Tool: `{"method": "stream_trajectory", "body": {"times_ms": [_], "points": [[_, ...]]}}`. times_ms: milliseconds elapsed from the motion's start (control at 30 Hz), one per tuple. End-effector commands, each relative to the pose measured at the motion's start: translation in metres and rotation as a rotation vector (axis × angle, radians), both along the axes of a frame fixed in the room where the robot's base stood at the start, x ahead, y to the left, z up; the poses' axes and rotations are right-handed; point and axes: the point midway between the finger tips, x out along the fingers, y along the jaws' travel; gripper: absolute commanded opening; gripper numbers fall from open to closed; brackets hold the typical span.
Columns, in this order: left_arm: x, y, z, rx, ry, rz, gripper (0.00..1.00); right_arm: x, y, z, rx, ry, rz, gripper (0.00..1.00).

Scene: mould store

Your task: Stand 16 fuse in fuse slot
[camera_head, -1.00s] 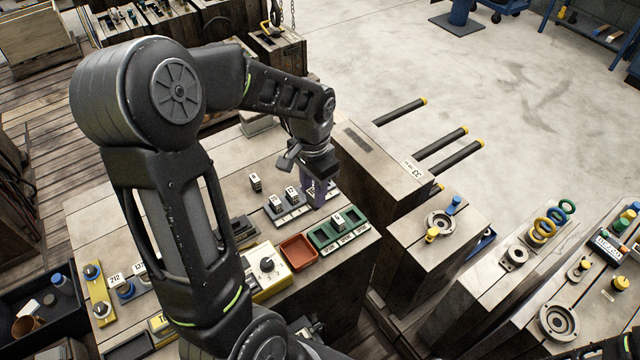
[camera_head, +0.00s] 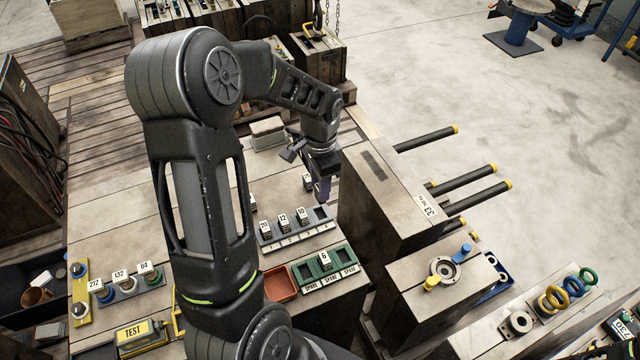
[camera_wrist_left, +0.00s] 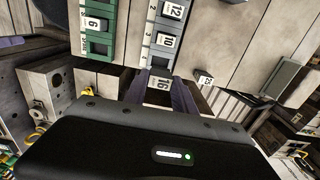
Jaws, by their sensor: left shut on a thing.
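My left gripper (camera_head: 323,190) is over the right end of the grey fuse rail (camera_head: 292,241), apart from it. In the wrist view its purple fingers (camera_wrist_left: 165,92) are shut on the fuse marked 16 (camera_wrist_left: 159,84), just beyond the rail's end slot (camera_wrist_left: 156,61). In the head view the fingers hide this fuse. The rail holds standing fuses, including 12 (camera_head: 283,221) and 10 (camera_head: 301,216); its right end slot (camera_head: 320,213) looks empty. My right gripper is not in view.
A green spare tray (camera_head: 338,280) holds fuse 6 (camera_head: 325,260), beside a red-brown tray (camera_head: 279,283). A loose fuse (camera_head: 307,182) stands behind the rail; the wrist view shows one that looks marked 25 (camera_wrist_left: 204,79). A tall wooden block (camera_head: 385,205) stands close right of my gripper.

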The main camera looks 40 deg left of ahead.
Motion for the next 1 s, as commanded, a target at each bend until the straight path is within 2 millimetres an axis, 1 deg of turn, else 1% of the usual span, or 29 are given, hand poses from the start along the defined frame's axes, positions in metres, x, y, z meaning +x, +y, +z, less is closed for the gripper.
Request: {"method": "stream_trajectory", "body": {"times_ms": [167, 267, 700, 833, 1000], "points": [[0.000, 0.000, -0.004, 0.000, 0.000, 0.001, 0.00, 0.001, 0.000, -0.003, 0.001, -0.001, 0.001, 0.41], [0.000, 0.000, -0.009, 0.000, 0.000, 0.001, 0.00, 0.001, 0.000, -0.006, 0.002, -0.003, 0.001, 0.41], [0.000, 0.000, -0.045, 0.000, 0.000, 0.001, 0.00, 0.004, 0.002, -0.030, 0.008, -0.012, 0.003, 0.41], [0.000, 0.000, -0.051, 0.000, 0.000, 0.001, 0.00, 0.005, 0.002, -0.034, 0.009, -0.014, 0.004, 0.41], [0.000, 0.000, -0.052, 0.000, 0.000, 0.001, 0.00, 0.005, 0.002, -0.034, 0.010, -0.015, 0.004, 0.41]]}}
